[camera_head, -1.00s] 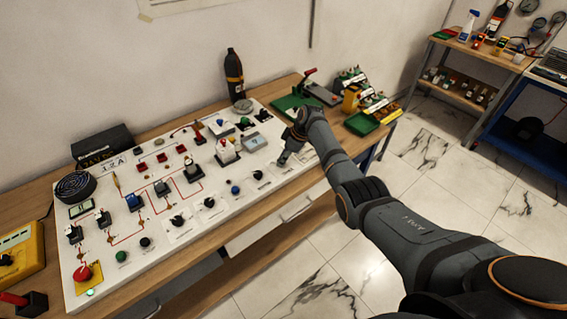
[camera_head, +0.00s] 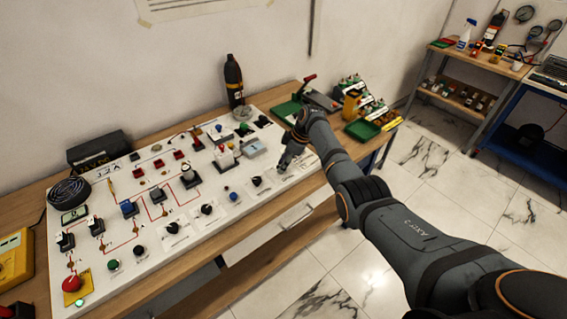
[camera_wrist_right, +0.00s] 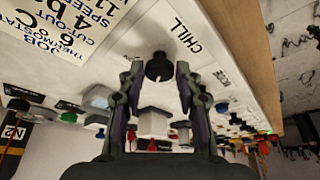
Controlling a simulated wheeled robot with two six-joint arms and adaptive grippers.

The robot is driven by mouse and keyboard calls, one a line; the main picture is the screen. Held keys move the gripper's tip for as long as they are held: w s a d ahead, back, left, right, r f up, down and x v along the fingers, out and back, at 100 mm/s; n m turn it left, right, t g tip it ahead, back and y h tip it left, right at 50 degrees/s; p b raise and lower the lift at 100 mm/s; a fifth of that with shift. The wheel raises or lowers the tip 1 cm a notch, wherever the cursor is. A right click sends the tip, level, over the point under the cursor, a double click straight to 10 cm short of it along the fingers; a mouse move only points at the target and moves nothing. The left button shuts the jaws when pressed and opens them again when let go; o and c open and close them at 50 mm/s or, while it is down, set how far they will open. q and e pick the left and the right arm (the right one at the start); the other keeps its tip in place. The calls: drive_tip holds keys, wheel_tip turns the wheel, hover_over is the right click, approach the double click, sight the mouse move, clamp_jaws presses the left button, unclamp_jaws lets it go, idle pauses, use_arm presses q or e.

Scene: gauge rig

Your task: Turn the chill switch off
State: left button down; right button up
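The chill switch (camera_wrist_right: 159,67) is a black round knob on the white panel (camera_wrist_right: 110,40), beside the printed word CHILL in the right wrist view. My right gripper (camera_wrist_right: 159,70) has its two fingers apart, one on each side of the knob. Small gaps seem to show between fingers and knob; whether either touches cannot be told. In the head view, my right gripper (camera_head: 284,166) is at the front right part of the panel (camera_head: 218,208) and hides the knob. My left gripper is not in view.
Other black knobs (camera_head: 207,209) and a blue button (camera_head: 233,196) line the panel's front edge to the left. A red mushroom button (camera_head: 71,284) is at the near left corner. A green tray (camera_head: 362,129) and a dark bottle (camera_head: 234,80) stand behind.

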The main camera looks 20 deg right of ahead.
drive_tip(key=shift+o, duration=1.4)
drive_tip(key=shift+r, duration=0.1)
drive_tip(key=v, duration=1.1)
drive_tip(key=shift+d+r, duration=0.25)
drive_tip(key=shift+r, duration=0.1)
